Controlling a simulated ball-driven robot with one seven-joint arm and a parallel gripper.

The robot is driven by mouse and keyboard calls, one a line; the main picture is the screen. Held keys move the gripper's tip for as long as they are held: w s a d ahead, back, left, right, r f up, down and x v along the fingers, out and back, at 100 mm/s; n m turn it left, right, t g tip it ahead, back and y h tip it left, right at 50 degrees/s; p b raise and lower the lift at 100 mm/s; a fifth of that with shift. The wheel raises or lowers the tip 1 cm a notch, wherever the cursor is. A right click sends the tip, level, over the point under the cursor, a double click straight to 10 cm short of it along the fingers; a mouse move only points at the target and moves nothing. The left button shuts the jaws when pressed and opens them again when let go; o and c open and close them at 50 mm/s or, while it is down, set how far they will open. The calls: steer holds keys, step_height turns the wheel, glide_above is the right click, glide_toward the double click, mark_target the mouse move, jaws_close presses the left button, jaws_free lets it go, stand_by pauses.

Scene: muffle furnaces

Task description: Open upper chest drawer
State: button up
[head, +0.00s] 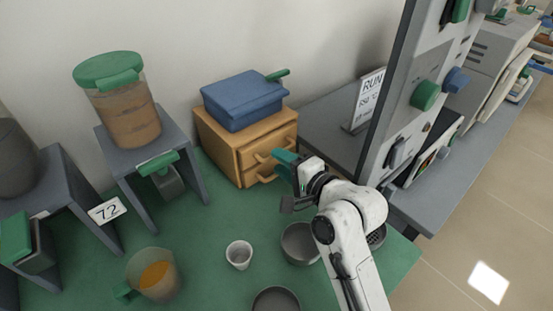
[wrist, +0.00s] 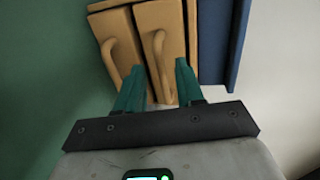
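The wooden chest (head: 216,150) stands on the green tabletop against the wall. It has two drawers, each with a bow handle. In the wrist view the chest is turned on its side, with the upper drawer (wrist: 174,30) to the right and the lower drawer (wrist: 112,23) to the left. My gripper (head: 287,168) is in front of the chest's right part. In the wrist view its green fingers (wrist: 160,66) are apart, with the upper drawer's handle (wrist: 161,64) between them. I cannot tell whether the fingers touch it, or whether the drawer is slightly out.
A blue lidded box (head: 243,101) sits on the chest. A white cup (head: 239,254), a jug of orange liquid (head: 156,276) and grey bowls (head: 299,242) stand on the tabletop in front. A stand with a dispenser (head: 126,117) is left; a tall grey panel (head: 412,80) is right.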

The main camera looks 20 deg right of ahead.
steer(key=shift+x, duration=1.25)
steer(key=shift+c, duration=0.3)
jaws_close()
